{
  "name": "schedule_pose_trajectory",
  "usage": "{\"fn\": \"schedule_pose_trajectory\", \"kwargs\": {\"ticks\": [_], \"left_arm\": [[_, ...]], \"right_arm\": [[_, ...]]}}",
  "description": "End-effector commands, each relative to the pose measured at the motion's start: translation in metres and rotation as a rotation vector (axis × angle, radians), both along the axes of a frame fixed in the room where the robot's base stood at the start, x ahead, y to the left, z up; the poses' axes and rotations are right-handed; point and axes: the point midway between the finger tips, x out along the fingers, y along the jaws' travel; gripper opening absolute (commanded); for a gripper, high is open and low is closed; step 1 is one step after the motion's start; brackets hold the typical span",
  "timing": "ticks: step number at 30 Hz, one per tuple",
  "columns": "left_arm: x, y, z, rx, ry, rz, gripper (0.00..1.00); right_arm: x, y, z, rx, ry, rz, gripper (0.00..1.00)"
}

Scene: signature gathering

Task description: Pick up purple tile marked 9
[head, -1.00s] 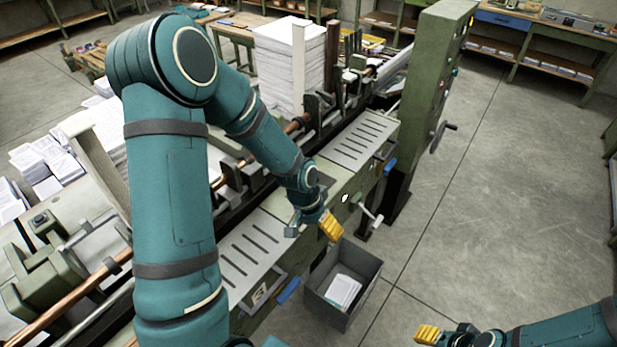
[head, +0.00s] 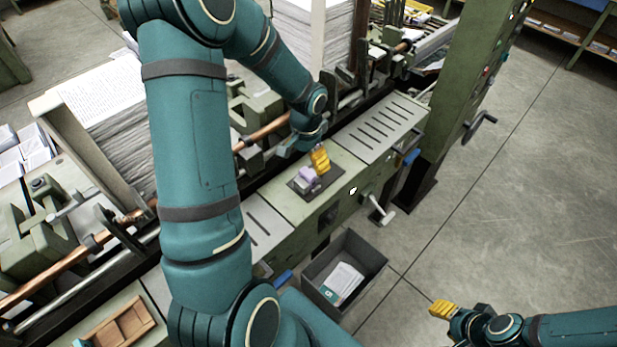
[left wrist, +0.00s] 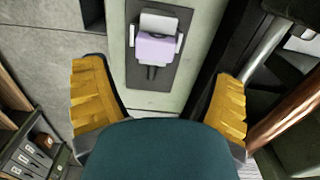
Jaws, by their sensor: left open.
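A small purple block (head: 308,178), topped by a pale grey piece, sits on a dark pad (head: 327,187) on the green machine top. It also shows in the left wrist view (left wrist: 156,48), with a grey piece at its far end and two dark prongs at its near end. I cannot make out a 9 on it. My left gripper (head: 319,161) is just beyond the block in the head view. In the left wrist view its yellow fingers (left wrist: 162,82) are spread wide and empty, with the block ahead between them. My right gripper (head: 441,309) is at the lower right, away from the machine.
A grey bin (head: 318,288) with papers stands on the floor in front. Paper stacks (head: 105,95) and copper rods are behind and left. The floor at right is clear.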

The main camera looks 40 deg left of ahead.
Motion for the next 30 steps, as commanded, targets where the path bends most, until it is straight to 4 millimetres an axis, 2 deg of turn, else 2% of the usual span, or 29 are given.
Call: {"fn": "schedule_pose_trajectory", "kwargs": {"ticks": [3,10,18,28,29,30], "left_arm": [[0.000,0.000,-0.015,0.000,0.002,-0.001,0.85],[-0.001,-0.002,-0.030,-0.001,0.003,-0.001,0.85],[-0.001,-0.006,-0.067,-0.001,0.002,-0.001,0.85],[0.000,-0.006,-0.073,0.000,-0.001,0.000,0.85],[0.000,-0.006,-0.073,0.000,-0.001,0.000,0.77],[0.000,-0.006,-0.073,0.000,-0.001,0.000,0.63]], "right_arm": [[0.000,0.000,-0.001,0.000,0.000,0.000,0.47],[0.000,0.000,0.000,0.000,-0.001,0.000,0.47],[0.000,0.000,0.000,0.000,0.000,0.000,0.47],[0.000,0.000,0.000,0.000,0.000,0.000,0.47],[0.000,0.000,0.000,0.000,0.000,0.000,0.47],[0.000,0.000,0.000,0.000,0.000,0.000,0.47]]}}
